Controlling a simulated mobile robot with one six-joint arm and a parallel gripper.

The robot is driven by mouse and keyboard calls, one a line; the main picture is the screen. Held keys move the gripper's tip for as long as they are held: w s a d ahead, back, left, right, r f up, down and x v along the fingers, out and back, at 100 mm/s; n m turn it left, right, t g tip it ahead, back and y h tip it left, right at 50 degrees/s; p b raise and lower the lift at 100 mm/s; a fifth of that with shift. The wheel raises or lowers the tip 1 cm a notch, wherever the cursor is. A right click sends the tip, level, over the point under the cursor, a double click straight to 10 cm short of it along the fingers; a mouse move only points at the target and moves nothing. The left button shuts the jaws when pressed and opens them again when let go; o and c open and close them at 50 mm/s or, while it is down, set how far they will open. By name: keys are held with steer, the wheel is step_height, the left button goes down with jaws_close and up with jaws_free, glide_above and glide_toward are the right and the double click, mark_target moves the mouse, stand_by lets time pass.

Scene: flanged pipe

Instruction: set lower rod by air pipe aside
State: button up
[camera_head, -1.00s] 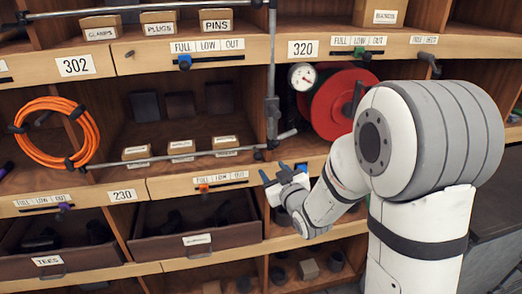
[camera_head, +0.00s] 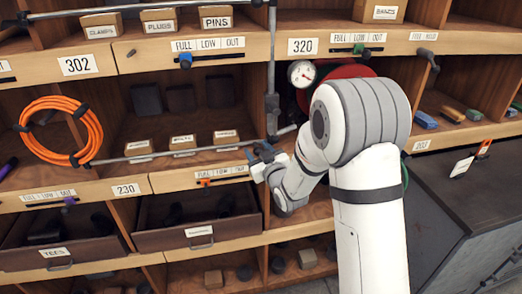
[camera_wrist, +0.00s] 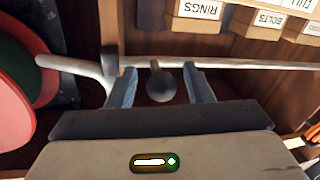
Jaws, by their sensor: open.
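The lower rod (camera_head: 185,153) is a thin grey bar running level across the front of the middle compartment. Its right end meets the area of the upright grey air pipe (camera_head: 272,95). My gripper (camera_head: 258,153) is at that right end, just left of the pipe. In the wrist view the rod (camera_wrist: 240,64) crosses just beyond the tips of my open gripper (camera_wrist: 160,74). A dark round knob (camera_wrist: 161,86) on a short stem shows between the two blue fingers, with a gap on each side. I cannot tell whether the fingers touch the rod.
A red reel (camera_wrist: 18,90) and a bent grey pipe piece (camera_wrist: 75,66) are close to the fingers. A pressure gauge (camera_head: 301,73) sits right of the pipe. Small labelled boxes (camera_head: 183,142) stand behind the rod. An orange hose coil (camera_head: 60,132) hangs at left.

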steer(key=shift+c, duration=0.6)
jaws_close()
